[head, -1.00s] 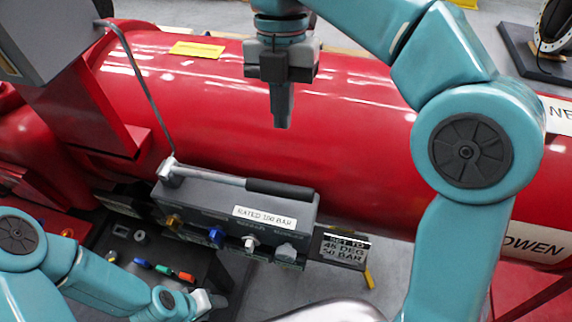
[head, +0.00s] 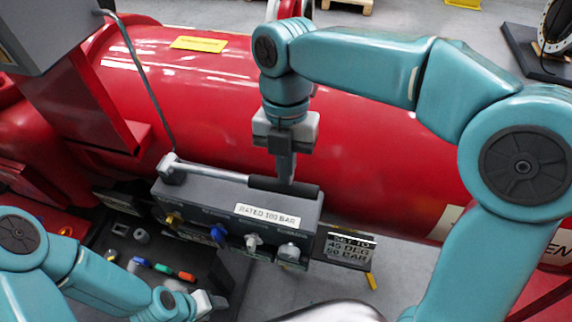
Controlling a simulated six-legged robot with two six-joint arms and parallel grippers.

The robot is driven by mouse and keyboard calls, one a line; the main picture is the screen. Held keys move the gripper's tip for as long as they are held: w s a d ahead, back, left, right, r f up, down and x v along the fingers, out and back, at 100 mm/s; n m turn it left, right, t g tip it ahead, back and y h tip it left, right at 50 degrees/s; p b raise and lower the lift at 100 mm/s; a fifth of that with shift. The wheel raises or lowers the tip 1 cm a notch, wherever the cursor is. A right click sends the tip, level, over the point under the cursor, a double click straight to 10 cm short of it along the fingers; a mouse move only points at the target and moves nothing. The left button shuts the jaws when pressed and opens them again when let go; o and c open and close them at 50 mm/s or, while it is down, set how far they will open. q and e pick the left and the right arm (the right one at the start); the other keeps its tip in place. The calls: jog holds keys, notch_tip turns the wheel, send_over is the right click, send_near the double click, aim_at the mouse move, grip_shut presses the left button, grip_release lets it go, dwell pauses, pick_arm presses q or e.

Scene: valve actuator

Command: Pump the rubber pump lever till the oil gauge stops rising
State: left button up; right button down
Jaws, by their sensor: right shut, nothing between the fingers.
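The pump lever (head: 225,175) is a silver bar lying across the top of a grey pump box (head: 200,198). Its black rubber grip (head: 303,190) is at the right end. My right gripper (head: 286,174) is shut and empty, pointing down with its fingertips at the far side of the grip. I cannot tell whether they touch it. My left gripper (head: 206,302) is low at the left, well away from the lever; its jaws are too small to read. I cannot make out the oil gauge.
A large red cylinder (head: 390,150) lies behind the box. Coloured knobs, one of them blue (head: 218,233), line the box's front. A "45 DEG 50 BAR" sign (head: 348,249) hangs at its right. A dark tray (head: 125,245) with small coloured parts sits at lower left.

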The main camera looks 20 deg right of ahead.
jog(key=shift+w, duration=0.1)
jog(key=shift+f, duration=0.25)
jog(key=f+b, duration=0.1)
jog(key=b, duration=0.1)
jog(key=f+y+b, duration=0.1)
jog(key=b, duration=0.1)
jog(key=shift+d+f+t, duration=0.25)
jog(key=shift+f+t, duration=0.05)
jog(key=shift+f, duration=0.05)
pick_arm(q)
notch_tip(320, 180, down, 4)
jog(key=shift+r, duration=0.15)
pick_arm(e)
jog(key=shift+r, duration=0.2)
jog(key=shift+s, duration=0.2)
